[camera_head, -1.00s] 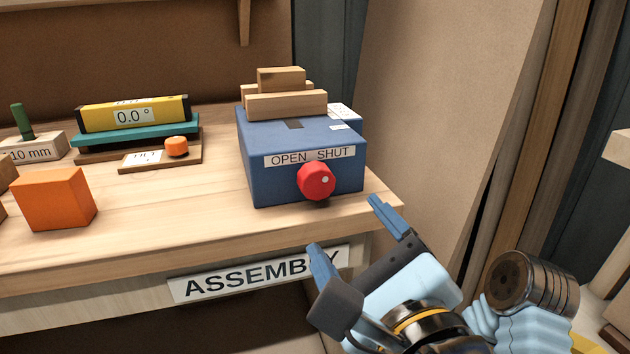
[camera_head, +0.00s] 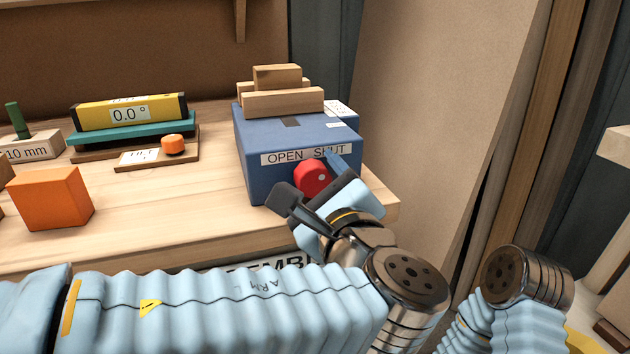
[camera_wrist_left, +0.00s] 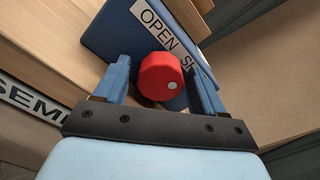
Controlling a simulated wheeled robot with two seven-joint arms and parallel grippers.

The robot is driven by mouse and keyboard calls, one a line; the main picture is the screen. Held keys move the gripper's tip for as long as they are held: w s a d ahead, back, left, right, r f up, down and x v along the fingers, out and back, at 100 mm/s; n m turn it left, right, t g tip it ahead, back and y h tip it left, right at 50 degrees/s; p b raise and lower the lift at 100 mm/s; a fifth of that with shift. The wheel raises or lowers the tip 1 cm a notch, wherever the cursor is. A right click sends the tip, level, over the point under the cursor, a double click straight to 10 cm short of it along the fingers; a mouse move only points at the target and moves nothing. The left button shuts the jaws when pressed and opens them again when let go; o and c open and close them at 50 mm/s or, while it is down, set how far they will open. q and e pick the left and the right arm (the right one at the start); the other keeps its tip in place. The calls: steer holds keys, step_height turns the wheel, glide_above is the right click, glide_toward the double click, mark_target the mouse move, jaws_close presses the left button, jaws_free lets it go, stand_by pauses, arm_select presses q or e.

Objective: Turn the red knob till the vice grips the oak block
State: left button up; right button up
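The red knob (camera_head: 311,178) is on the front of the blue vice box (camera_head: 262,181), under a label reading OPEN and SHUT. Its white dot is right of the knob's centre. My left gripper (camera_head: 316,180) is open at the knob. In the left wrist view the red knob (camera_wrist_left: 160,77) sits between the two blue fingers, with narrow gaps showing on both sides. On top of the box, the pale oak block (camera_head: 277,76) stands behind a wooden bar (camera_head: 282,102); I cannot tell whether they touch. My right gripper is out of view.
An orange cube (camera_head: 50,198) stands at the left of the wooden bench (camera_head: 150,220). Behind it are a tilt board with an orange knob (camera_head: 173,144), a yellow level (camera_head: 130,110) and a 10 mm block (camera_head: 30,146). A tan panel (camera_head: 440,110) rises right of the vice.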

arm_select(q)
steer(key=c, duration=0.9)
steer(key=shift+o, duration=0.2)
steer(key=shift+r+m+p, duration=0.25)
steer(key=shift+m+p, duration=0.35)
steer(key=shift+p, duration=0.4)
steer(key=shift+f, duration=0.25)
steer(key=o, duration=1)
steer(key=shift+o, duration=0.2)
steer(key=v, duration=1.4)
steer(key=shift+b, duration=0.45)
